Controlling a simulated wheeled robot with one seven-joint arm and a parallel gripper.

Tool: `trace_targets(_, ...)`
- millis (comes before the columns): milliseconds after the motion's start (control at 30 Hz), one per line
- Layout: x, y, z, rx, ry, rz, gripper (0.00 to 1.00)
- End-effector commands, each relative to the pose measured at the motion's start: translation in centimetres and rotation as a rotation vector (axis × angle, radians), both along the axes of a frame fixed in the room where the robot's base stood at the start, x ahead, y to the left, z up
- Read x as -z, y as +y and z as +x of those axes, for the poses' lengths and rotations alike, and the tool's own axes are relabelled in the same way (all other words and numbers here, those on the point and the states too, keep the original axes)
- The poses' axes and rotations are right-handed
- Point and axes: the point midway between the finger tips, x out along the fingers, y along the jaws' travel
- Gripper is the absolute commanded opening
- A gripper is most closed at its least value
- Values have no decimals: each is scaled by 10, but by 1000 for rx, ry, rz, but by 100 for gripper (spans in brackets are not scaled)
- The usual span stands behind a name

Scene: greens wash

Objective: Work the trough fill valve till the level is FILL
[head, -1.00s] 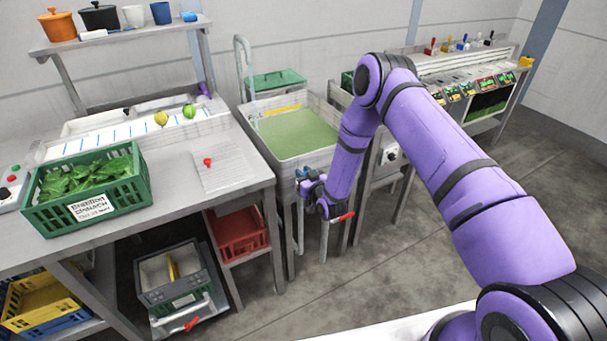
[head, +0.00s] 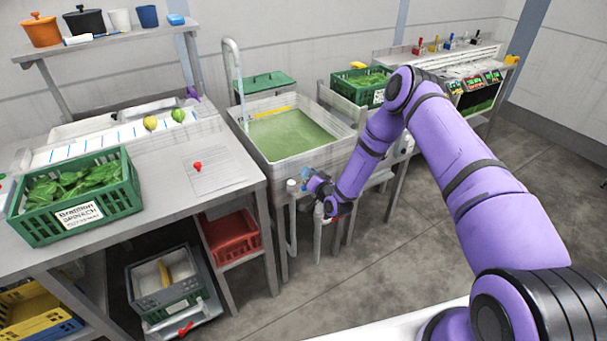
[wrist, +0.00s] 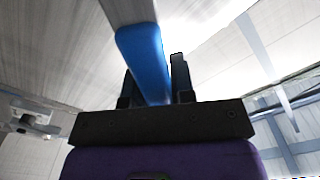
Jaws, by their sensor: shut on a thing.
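The trough (head: 345,140) is a pale basin of green water (head: 290,135), with a yellow strip (head: 270,112) along its back wall. Marks on the strip are too small to read, so I cannot tell the level. A blue valve handle (wrist: 143,50) shows large in the wrist view, running between the two dark fingers. My gripper (wrist: 153,85) is shut on it. In the head view my gripper (head: 309,182) is at the trough's front left, and the blue handle (head: 304,172) is mostly hidden by it. A red lever (head: 334,219) sits lower, partly behind my arm.
A tall pipe (head: 233,70) rises at the trough's back left. A counter on the left bears a green crate of leaves (head: 125,200). Another green crate (head: 345,80) stands behind my arm. Bins sit under the counter. The floor (head: 420,270) in front is clear.

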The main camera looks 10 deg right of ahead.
Motion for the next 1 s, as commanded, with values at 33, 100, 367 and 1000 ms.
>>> trace_targets(33, 4, -5, 1, 4, 14, 41, 0)
trace_targets(100, 9, -10, 2, 5, 36, 105, 0)
trace_targets(367, 28, -24, 7, 4, 111, 340, 0)
trace_targets(1000, 72, -37, 11, 3, 262, 802, 0)
